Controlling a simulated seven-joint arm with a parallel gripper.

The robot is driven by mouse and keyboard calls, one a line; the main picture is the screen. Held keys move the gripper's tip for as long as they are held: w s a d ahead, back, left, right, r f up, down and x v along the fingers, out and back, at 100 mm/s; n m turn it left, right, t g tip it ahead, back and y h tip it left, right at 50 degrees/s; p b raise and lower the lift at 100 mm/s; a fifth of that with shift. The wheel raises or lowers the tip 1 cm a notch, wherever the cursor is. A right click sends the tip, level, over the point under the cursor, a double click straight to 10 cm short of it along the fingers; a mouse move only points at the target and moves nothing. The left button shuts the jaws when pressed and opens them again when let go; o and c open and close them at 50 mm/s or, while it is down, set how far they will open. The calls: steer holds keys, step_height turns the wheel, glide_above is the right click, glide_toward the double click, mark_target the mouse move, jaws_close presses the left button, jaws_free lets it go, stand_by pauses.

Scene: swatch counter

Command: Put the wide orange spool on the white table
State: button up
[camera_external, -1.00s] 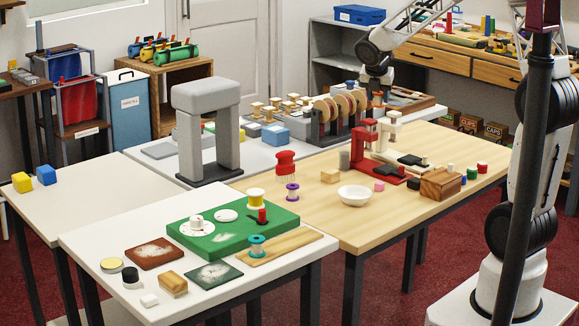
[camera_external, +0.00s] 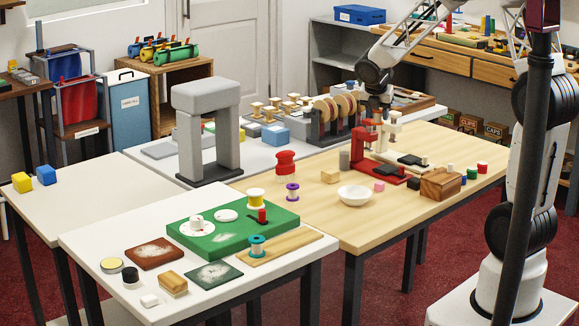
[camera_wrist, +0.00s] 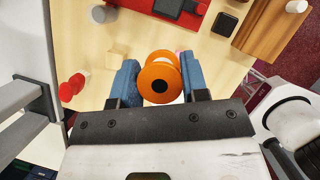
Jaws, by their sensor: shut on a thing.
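The wide orange spool (camera_wrist: 158,82) sits between the blue fingers of my gripper (camera_wrist: 160,84) in the wrist view, its round end with a dark centre facing the camera. My gripper is shut on it. Other pale tables stand at the left and back.
A tall grey arch (camera_external: 224,135) stands behind the white table. The white table's left corner has bare room.

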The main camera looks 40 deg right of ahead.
step_height(320, 180, up, 8)
step_height(320, 180, down, 27)
steer(key=shift+f, duration=0.2)
steer(key=shift+s+a+r, duration=0.1)
steer(key=shift+a+r, duration=0.15)
steer(key=shift+r, duration=0.2)
stand_by(1.4)
steer(key=shift+r, duration=0.1)
